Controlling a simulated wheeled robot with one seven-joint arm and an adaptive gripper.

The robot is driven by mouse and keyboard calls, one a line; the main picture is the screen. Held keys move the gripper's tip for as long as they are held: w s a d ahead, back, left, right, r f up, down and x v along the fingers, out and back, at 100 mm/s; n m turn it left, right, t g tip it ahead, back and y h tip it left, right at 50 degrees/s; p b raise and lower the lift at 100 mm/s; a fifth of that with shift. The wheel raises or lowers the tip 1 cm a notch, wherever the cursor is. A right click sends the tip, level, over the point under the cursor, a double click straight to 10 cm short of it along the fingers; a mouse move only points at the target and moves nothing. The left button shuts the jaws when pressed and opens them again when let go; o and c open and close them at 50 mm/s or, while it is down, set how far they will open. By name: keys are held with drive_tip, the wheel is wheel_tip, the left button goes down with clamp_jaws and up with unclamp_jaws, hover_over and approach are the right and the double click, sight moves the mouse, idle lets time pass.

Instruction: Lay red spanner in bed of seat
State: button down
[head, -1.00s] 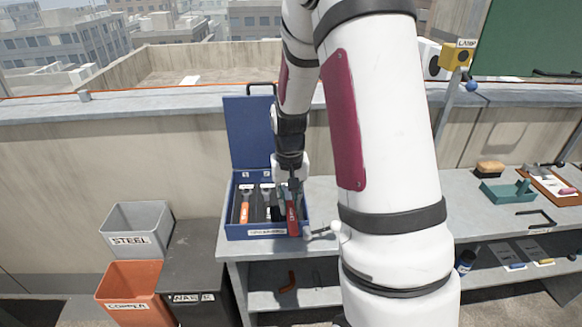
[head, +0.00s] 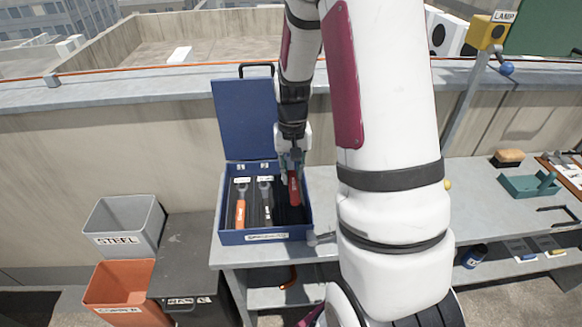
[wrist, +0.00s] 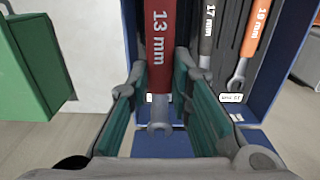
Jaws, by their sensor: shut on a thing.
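The red spanner (head: 294,188), marked 13 mm, is in my gripper (head: 291,158). In the wrist view the red spanner (wrist: 160,45) runs between the two green finger pads of my gripper (wrist: 158,90), its grey jaw end towards me. The blue toolbox (head: 265,238), lid up, is the seat. An orange 19 mm spanner (head: 240,212) lies in its left bed and a dark grey 17 mm spanner (head: 266,208) in its middle bed. The red spanner is over the right-hand bed (head: 290,218); whether it touches the floor there I cannot tell.
The toolbox stands at the left end of a grey bench (head: 345,255). Grey STEEL (head: 122,225) and orange (head: 122,293) bins stand to the left, beside a dark bin (head: 185,265). A green holder (head: 527,188) and brush (head: 508,158) are at the right.

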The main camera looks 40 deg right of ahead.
drive_tip(key=shift+f+b, duration=2.8)
drive_tip(key=shift+f, duration=2)
drive_tip(key=shift+f, duration=0.4)
drive_tip(key=c, duration=1.4)
unclamp_jaws()
drive_tip(key=shift+o, duration=0.2)
wheel_tip(320, 180, up, 11)
drive_tip(key=shift+a+r, duration=0.1)
drive_tip(key=shift+r, duration=0.4)
